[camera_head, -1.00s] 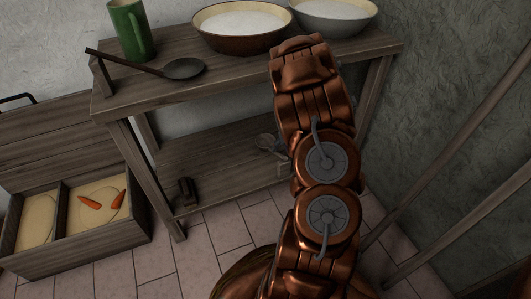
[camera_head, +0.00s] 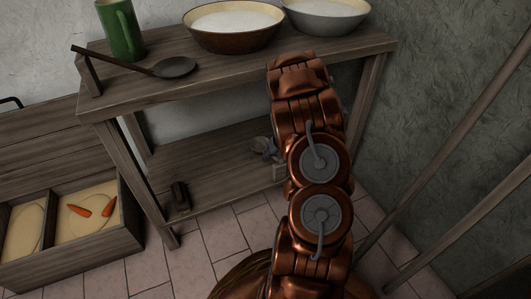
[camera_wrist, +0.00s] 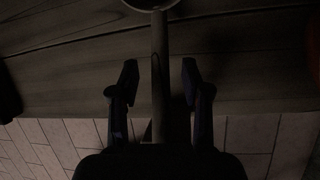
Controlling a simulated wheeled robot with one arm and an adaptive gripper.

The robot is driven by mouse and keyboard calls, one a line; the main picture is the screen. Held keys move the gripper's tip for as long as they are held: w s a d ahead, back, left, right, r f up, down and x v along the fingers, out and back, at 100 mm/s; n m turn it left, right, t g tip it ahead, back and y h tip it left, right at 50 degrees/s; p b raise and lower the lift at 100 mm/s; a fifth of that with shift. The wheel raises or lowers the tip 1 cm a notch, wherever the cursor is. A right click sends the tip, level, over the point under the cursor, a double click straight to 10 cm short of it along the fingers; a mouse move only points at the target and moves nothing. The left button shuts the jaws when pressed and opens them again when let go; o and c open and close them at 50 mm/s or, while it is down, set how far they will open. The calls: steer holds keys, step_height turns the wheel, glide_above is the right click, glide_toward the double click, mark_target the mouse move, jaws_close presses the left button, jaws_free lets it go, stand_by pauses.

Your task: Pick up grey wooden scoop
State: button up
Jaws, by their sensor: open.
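The grey scoop (camera_wrist: 160,45) is in the wrist view, over dark wooden boards. Its rounded bowl is cut off by the top edge, and its straight handle runs down between my fingers. My gripper (camera_wrist: 160,76) is open, with one finger on each side of the handle and a gap on both sides. The handle's lower end is lost in the dark. In the head view my arm hides most of this spot. A small grey shape (camera_head: 263,148) shows beside the arm at the lower shelf; I cannot tell whether it is the scoop or my gripper.
A dark long-handled spoon (camera_head: 176,67), a green mug (camera_head: 122,32), a brown bowl (camera_head: 235,39) and a grey bowl (camera_head: 326,24) stand on the top shelf (camera_head: 225,75). A small dark object (camera_head: 180,196) is on the lower shelf (camera_head: 205,165). A box (camera_head: 70,262) with carrots is at left.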

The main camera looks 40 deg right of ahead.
steer(key=shift+f, duration=0.25)
steer(key=shift+c, duration=0.4)
jaws_close()
